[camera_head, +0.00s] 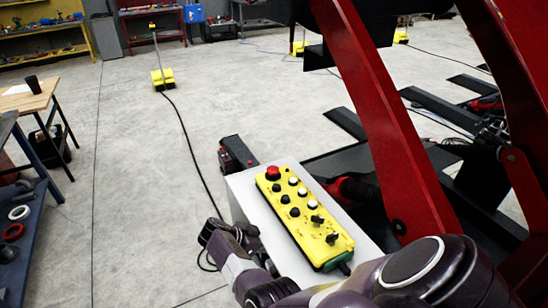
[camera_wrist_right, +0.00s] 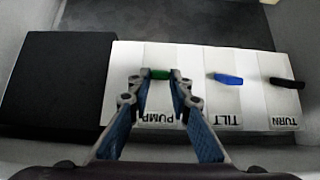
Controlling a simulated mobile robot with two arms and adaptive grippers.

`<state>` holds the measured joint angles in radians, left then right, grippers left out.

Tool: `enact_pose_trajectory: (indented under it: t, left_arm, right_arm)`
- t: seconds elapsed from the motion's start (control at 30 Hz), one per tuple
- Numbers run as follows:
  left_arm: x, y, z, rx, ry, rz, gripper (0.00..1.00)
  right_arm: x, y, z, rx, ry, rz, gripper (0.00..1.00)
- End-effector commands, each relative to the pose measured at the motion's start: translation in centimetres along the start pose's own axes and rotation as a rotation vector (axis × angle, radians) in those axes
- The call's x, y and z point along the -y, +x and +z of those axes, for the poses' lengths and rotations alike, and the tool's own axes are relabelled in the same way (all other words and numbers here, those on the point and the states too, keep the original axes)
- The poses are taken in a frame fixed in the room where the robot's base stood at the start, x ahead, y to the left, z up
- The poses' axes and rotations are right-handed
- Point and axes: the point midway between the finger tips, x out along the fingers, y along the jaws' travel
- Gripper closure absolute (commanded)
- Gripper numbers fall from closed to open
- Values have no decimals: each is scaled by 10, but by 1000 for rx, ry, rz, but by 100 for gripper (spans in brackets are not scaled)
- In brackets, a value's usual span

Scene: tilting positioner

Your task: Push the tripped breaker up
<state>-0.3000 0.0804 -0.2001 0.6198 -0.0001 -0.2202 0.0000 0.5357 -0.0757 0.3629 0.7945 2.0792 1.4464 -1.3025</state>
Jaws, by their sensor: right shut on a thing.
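In the right wrist view, a breaker panel (camera_wrist_right: 195,60) has three white breakers with upside-down labels. I cannot tell from the lever angles which breaker is tripped. In the head view my right arm reaches from the lower right to the left side of the white cabinet (camera_head: 240,190); the breakers are hidden there. My left gripper is out of view.
A yellow control pendant (camera_head: 302,218) with a red button lies on the cabinet top. Red positioner arms (camera_head: 375,110) stand to the right. A black block (camera_wrist_right: 60,80) adjoins the PUMP breaker. A blue workbench (camera_head: 25,240) is at left; the floor between is open, crossed by a cable.

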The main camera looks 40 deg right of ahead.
Motion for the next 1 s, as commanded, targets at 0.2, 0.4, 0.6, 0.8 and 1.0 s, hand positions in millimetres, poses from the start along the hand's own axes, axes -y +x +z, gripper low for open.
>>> enact_pose_trajectory:
  t: [0.2, 0.4, 0.6, 0.8, 1.0]
  left_arm:
    - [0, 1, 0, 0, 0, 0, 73]
    - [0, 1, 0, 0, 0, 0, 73]
    - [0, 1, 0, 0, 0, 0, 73]
    - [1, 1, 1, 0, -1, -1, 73]
    - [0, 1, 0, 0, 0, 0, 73]
  right_arm:
    - [0, 0, 1, 0, 1, -1, 100]
    - [0, 0, 0, 0, 1, -1, 64]
    - [0, 0, 0, -1, 1, 0, 64]
    - [1, -14, 1, 2, 3, -2, 64]
    - [1, -48, 2, 2, 2, -2, 64]
